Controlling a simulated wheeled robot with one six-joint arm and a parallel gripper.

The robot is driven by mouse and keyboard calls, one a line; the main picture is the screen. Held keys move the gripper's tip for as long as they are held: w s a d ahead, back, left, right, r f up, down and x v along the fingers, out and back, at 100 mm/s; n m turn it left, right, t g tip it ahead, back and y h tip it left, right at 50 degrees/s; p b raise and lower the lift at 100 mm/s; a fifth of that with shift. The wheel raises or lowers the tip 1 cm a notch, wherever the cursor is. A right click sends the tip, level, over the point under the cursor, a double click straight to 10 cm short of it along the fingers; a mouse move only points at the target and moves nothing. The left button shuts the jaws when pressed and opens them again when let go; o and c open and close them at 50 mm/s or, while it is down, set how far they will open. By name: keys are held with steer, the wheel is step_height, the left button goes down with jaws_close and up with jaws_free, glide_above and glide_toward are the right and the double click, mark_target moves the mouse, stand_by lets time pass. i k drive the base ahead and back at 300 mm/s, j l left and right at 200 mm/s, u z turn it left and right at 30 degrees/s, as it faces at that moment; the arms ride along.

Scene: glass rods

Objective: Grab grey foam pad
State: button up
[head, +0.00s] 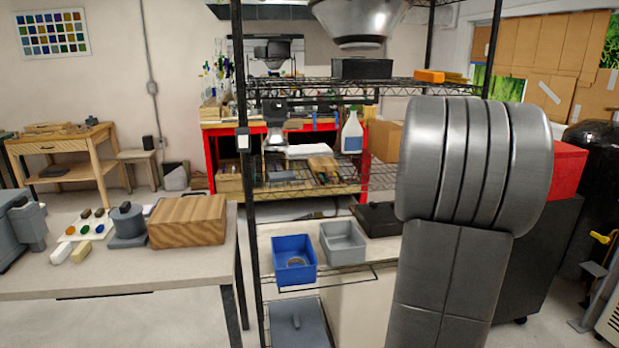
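I cannot pick out the grey foam pad for certain. A flat grey-blue piece (312,330) with a narrow raised part on top lies low on the wire rack, at the bottom edge of the head view. Small flat grey pieces (282,176) also lie on a middle level, too small to tell what they are. A large metal arm link, mine, fills the right of the view and hides part of the rack. My gripper's fingers do not show.
A blue bin (293,272) and a grey bin (343,252) stand on the rack's lower shelf, beside a black box (381,219). Dark rack posts (241,100) stand in front. A table (190,266) at left holds a wooden block (188,221) and small coloured pieces.

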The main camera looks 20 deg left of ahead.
mark_target(288, 176)
steer(key=j+u, duration=0.1)
steer(key=u, duration=0.3)
steer(key=i+u, duration=0.1)
steer(key=u, duration=0.25)
steer(key=i+j+u, duration=0.1)
steer(key=u, duration=0.3)
steer(key=j+u, duration=0.1)
steer(key=u, duration=0.25)
steer(key=i+j+u, duration=0.1)
steer(key=i+u, duration=0.6)
steer(key=i+j+z, duration=0.1)
steer(key=i+z, duration=0.25)
steer(key=i+j+z, duration=0.15)
steer(key=i+z, duration=0.15)
steer(key=i, duration=0.15)
steer(key=i+z, duration=0.15)
steer(key=z, duration=0.2)
steer(key=i+j+z, duration=0.15)
steer(key=z, duration=0.25)
